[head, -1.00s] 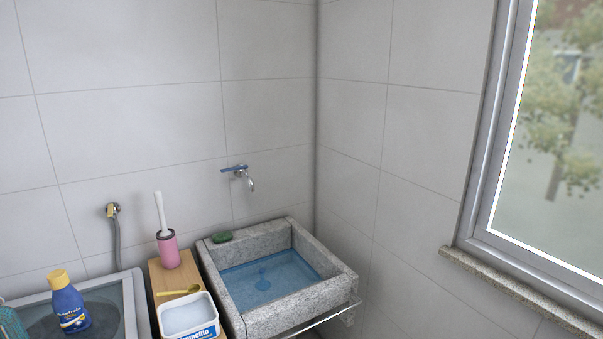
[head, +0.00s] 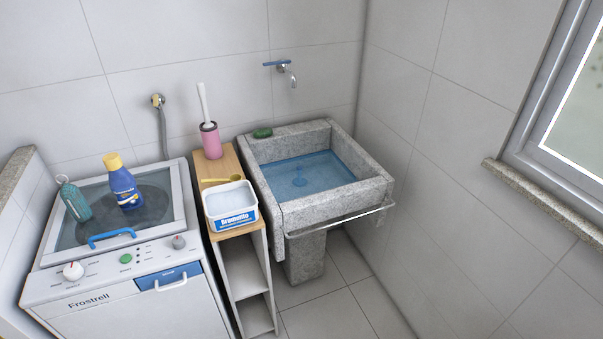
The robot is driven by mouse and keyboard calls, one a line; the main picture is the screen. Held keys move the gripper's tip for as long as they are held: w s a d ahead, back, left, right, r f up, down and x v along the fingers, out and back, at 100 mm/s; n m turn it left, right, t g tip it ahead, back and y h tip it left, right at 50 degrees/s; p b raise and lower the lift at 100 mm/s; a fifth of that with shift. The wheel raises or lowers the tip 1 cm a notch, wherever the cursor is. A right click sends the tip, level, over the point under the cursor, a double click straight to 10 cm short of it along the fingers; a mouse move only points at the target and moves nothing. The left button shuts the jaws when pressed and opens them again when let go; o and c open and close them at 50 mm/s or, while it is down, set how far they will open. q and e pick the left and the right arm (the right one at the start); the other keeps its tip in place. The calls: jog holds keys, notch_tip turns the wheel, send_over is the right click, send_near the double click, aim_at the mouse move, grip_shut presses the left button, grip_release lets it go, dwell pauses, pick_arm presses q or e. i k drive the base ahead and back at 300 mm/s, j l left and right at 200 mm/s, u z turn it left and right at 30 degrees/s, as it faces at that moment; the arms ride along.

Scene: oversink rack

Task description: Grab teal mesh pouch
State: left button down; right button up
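A teal pouch-like item (head: 75,201) with a narrow loop at its top stands on the left part of the washing machine's glass lid. Its mesh texture is too small to make out clearly. It stands to the left of a blue bottle with a yellow cap (head: 122,186), with a small gap between them. Neither of my grippers shows in the head view.
The washing machine (head: 190,318) has a blue lid handle (head: 110,238) in front of the pouch. A narrow wooden-topped shelf (head: 228,163) holds a white tub (head: 230,206) and a pink brush holder (head: 211,143). A stone sink (head: 372,186) stands right. A low wall is left.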

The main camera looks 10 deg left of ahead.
aim_at(70, 194)
jog(key=u, duration=1.65)
